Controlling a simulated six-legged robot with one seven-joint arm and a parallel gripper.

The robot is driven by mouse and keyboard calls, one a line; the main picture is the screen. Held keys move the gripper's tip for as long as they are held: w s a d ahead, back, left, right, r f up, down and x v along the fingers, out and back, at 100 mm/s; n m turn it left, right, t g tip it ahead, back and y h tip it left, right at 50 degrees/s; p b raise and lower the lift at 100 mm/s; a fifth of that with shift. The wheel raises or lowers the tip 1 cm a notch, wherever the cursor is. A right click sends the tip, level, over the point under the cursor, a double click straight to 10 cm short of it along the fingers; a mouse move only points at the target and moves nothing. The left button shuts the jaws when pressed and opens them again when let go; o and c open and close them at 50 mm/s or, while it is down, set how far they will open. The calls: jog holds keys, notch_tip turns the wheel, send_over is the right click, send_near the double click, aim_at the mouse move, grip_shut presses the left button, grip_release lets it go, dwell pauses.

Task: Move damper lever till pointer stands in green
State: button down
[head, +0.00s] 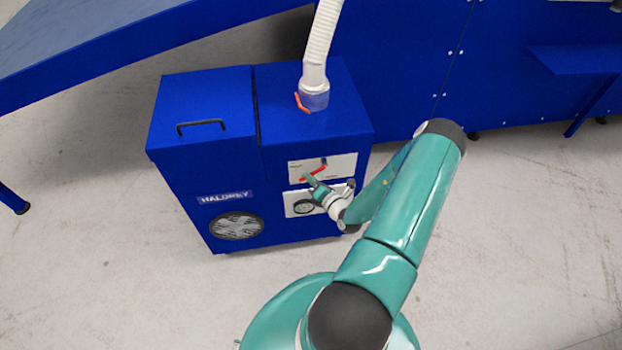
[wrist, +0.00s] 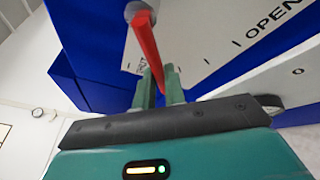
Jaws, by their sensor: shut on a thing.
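The red lever (head: 316,171) sits on a white plate on the front of the blue cabinet, slanting down to the left from its pivot. In the wrist view the red lever (wrist: 148,42) runs from a grey pivot down between my fingers. My gripper (head: 307,179) is shut on the lever near its free end; both green fingers of my gripper (wrist: 160,88) show beside it. The plate (wrist: 215,35) reads "OPEN" at the right, with tick marks. A round gauge (head: 304,206) sits on a lower white panel; its pointer and any green zone are too small to read.
An orange handle (head: 302,102) is by the collar of a white hose (head: 318,50) on the cabinet top (head: 280,95). A dark knob (head: 350,185) is close right of my gripper. A fan grille (head: 237,226) is lower left. Floor in front is clear.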

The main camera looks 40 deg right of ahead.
jog(key=c, duration=1.5)
grip_release()
jog(key=shift+o, duration=0.2)
jog(key=s+a, duration=0.2)
jog(key=s, duration=1.1)
jog(key=shift+s+a+r, duration=0.15)
jog(key=shift+s+r, duration=0.15)
jog(key=shift+r, duration=0.15)
